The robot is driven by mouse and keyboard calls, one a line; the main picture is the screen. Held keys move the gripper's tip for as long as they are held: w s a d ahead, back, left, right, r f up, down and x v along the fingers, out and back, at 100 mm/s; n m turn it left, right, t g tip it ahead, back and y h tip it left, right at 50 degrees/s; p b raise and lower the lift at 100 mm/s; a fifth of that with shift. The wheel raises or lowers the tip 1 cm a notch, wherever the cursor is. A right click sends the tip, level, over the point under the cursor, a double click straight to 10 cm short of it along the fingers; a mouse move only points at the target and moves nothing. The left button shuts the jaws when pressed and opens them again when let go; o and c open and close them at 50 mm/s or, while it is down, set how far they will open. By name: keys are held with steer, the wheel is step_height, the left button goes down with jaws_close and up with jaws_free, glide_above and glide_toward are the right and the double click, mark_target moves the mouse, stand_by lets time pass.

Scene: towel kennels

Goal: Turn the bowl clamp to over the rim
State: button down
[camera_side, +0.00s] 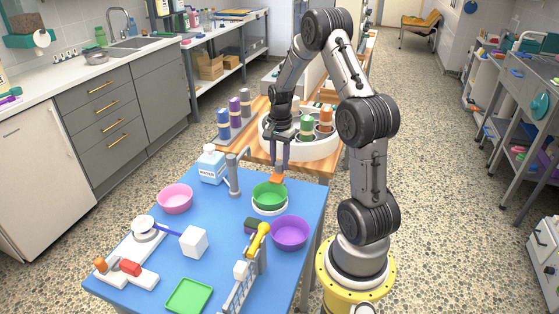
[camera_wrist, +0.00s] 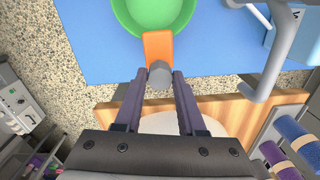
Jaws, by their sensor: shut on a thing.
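The green bowl (camera_side: 268,197) sits in a white ring base on the blue table; it also shows at the top of the wrist view (camera_wrist: 155,12). The bowl clamp is an orange plate (camera_side: 277,178) with a grey knob (camera_wrist: 160,76). In the wrist view the orange plate (camera_wrist: 158,47) reaches to the near edge of the green bowl and overlaps its rim. I cannot tell whether it touches the rim. My gripper (camera_side: 279,167) points down at the bowl's far side, its two fingers shut on the grey knob (camera_wrist: 160,84).
A grey tap-like post (camera_side: 233,175) and a white bottle (camera_side: 212,165) stand left of the bowl. A purple bowl (camera_side: 290,232), pink bowl (camera_side: 175,198) and yellow-headed item (camera_side: 258,240) are nearby. A wooden bench with a white carousel (camera_side: 300,148) lies behind.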

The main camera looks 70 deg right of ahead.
steer(key=shift+r, duration=0.15)
steer(key=c, duration=0.5)
jaws_free()
step_height(320, 180, up, 14)
steer(key=shift+s, duration=0.1)
stand_by(0.4)
